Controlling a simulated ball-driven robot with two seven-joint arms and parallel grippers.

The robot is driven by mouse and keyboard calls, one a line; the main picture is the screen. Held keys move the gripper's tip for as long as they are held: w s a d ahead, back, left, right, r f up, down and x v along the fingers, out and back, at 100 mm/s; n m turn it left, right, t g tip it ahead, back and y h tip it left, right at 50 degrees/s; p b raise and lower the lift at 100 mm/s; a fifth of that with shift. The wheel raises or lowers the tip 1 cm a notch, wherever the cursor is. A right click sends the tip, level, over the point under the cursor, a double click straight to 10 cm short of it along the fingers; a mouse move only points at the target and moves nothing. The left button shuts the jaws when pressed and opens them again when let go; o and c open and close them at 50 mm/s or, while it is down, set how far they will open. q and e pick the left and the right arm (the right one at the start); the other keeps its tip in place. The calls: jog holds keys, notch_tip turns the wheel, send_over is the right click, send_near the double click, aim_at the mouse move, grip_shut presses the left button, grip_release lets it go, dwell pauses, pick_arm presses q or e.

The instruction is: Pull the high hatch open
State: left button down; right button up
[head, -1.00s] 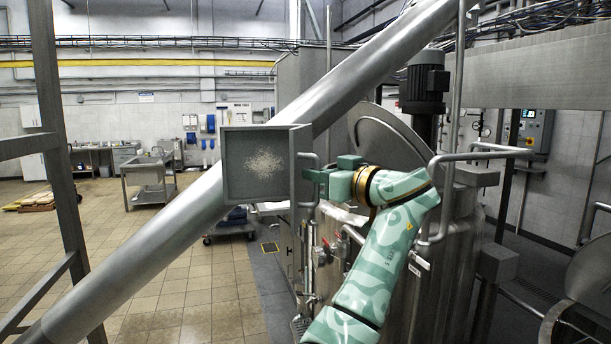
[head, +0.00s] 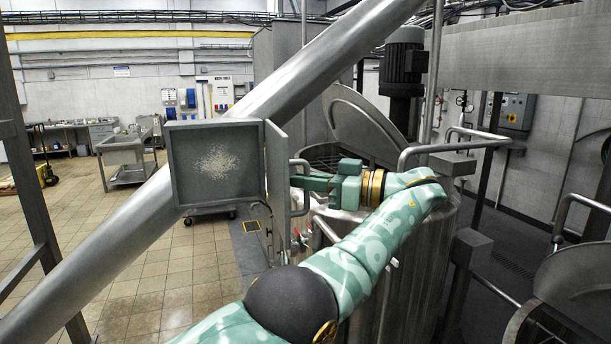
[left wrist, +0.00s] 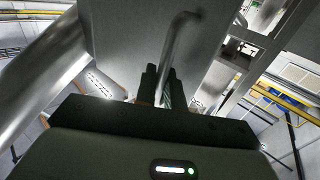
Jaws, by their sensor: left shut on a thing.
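The high hatch is a square grey frame on the big slanted pipe, with pale grains in its opening (head: 213,160). Its door (head: 277,178) stands swung out at the right side of the frame, seen nearly edge-on. A bent bar handle (head: 301,203) is on the door's right face. My left gripper (head: 299,183) reaches in from the right and is shut on this handle. In the left wrist view the handle (left wrist: 178,42) runs down between the fingers (left wrist: 162,86), before the grey door panel (left wrist: 122,38). My right gripper is not in view.
The slanted pipe (head: 310,75) crosses behind the hatch. A mixer tank with a raised round lid (head: 368,125) and a pipe rail (head: 450,147) stand close to my arm. Another round lid (head: 580,290) is at lower right. Tiled floor (head: 170,270) is free at left.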

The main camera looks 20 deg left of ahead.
pick_arm(q)
jog(key=shift+r, duration=0.1)
dwell(0.3)
jog(key=c, duration=1.6)
grip_release()
jog(key=shift+a, duration=0.1)
jog(key=shift+c, duration=0.2)
jog(key=shift+a, duration=0.1)
